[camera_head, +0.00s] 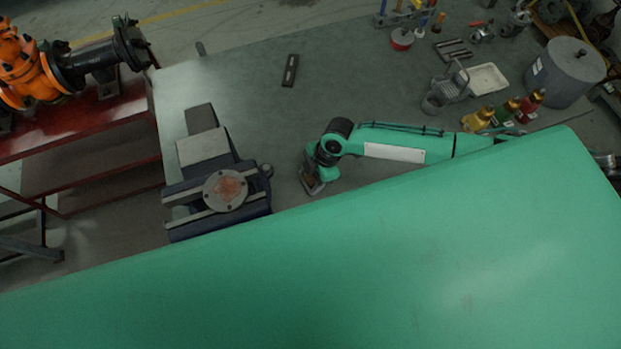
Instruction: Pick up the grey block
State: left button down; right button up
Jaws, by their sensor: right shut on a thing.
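My right gripper (313,187) points down over the bench, just right of the vise. It is shut on a small greyish thing that appears to be the grey block, mostly hidden by the jaws. I cannot tell whether the thing touches the bench top. My left gripper is not in view.
A blue-grey vise (183,213) with a round flange (225,190) on it stands left of the gripper. A dark bar (290,71) lies farther back. Bottles (504,111), a grey pot (564,73) and a tray (488,80) are at right. An orange valve assembly (40,75) is at left.

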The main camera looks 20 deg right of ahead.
aim_at(311, 178)
jog(key=shift+r, duration=0.1)
notch_tip(311, 178, up, 20)
jog(key=b, duration=0.4)
